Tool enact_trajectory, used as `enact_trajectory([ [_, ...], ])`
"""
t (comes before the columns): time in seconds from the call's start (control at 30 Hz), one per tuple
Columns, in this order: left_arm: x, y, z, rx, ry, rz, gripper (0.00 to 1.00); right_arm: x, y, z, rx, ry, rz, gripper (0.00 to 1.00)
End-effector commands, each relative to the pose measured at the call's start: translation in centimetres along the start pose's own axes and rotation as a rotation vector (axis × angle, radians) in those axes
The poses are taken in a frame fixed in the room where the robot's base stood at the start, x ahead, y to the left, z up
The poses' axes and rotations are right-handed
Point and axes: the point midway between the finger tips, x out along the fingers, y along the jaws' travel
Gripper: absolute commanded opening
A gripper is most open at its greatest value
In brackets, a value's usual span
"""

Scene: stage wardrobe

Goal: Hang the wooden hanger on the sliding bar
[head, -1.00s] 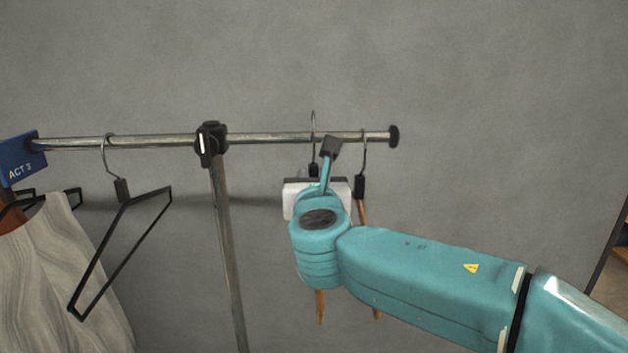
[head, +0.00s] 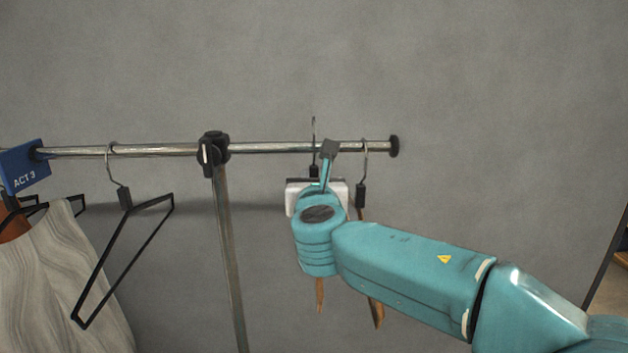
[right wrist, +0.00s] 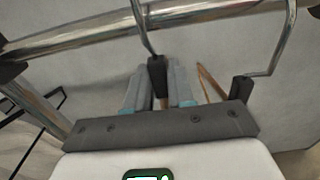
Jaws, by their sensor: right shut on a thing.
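My right gripper (right wrist: 158,92) is shut on the wooden hanger, gripping its black neck block (right wrist: 157,76). In the head view my right wrist hides most of this hanger; a wooden end (head: 320,295) shows below. Its wire hook (head: 313,128) rises above the sliding bar (head: 270,147), close to the bar's right end. In the right wrist view the hook wire (right wrist: 143,25) crosses in front of the bar (right wrist: 95,32). I cannot tell whether the hook bears on the bar. My left gripper is not in view.
Another hanger (head: 361,194) with a wooden body hangs just right, near the black end cap (head: 394,146). A black hanger (head: 125,262), a pale garment (head: 55,280) and a blue ACT 3 sign (head: 25,167) are at left. A black clamp (head: 214,148) tops the post.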

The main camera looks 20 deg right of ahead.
Motion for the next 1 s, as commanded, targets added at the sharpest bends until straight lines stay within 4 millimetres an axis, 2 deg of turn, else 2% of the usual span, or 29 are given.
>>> enact_trajectory([
  [0.27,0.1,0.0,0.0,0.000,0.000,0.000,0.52,0.0,0.0,-0.1,0.000,0.000,0.000,0.00],
  [1.0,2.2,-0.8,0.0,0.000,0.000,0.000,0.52,0.1,0.0,-2.3,0.000,-0.001,0.000,0.00],
])
